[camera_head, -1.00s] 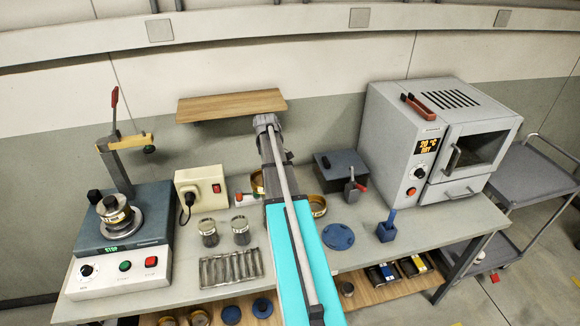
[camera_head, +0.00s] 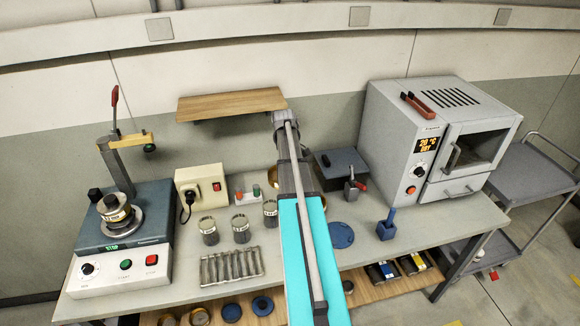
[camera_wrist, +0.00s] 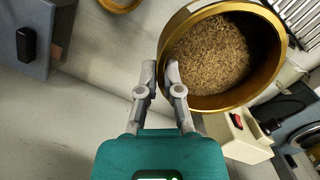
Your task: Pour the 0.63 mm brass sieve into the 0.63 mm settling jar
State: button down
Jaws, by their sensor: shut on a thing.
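In the wrist view my gripper (camera_wrist: 165,72) is shut on the rim of a brass sieve (camera_wrist: 192,103). Brown grains (camera_wrist: 208,52) lie inside the sieve, which appears tilted in this view. In the head view my arm hides the gripper and most of the sieve. Glass jars with pale lids or rims stand on the bench left of my arm: one (camera_head: 208,231), a second (camera_head: 240,228) and a third (camera_head: 270,212) close beside the arm. I cannot read their size markings, so I cannot tell which is the 0.63 mm jar.
A sieve shaker (camera_head: 120,270) with stacked sieves stands at left, beside a socket box (camera_head: 201,186). A metal rack (camera_head: 231,265) lies before the jars. A blue disc (camera_head: 341,235), blue holder (camera_head: 386,226) and oven (camera_head: 436,140) are at right. A wooden shelf (camera_head: 231,105) hangs behind.

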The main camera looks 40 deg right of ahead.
aim_at(274, 177)
jog(key=shift+a, duration=0.15)
jog(key=shift+w+a+g+h, duration=0.1)
jog(key=shift+a+g+h, duration=0.2)
jog(key=shift+h, duration=0.6)
jog(key=h+b, duration=0.2)
jog(key=a+g+h+b, duration=0.1)
jog(key=shift+w+a+h, duration=0.1)
jog(key=shift+w+h, duration=0.15)
jog(key=shift+h, duration=0.05)
jog(key=shift+w+a+f+m+g+h+b, duration=0.15)
jog(key=shift+a+g+h+b, duration=0.3)
jog(key=shift+h+b, duration=0.55)
jog(key=shift+w+a+m+g+h+b, duration=0.1)
jog(key=shift+w+a+g+h+b, duration=0.2)
jog(key=shift+a+h+b, duration=0.6)
jog(key=shift+w+a+f+m+g+h+b, duration=0.15)
jog(key=shift+a+g+h+b, duration=0.35)
jog(key=shift+b, duration=0.85)
jog(key=shift+h+b, duration=0.4)
jog(key=shift+b, duration=0.1)
jog(key=shift+w+a+r, duration=0.1)
jog(key=shift+r, duration=0.05)
jog(key=shift+a, duration=0.1)
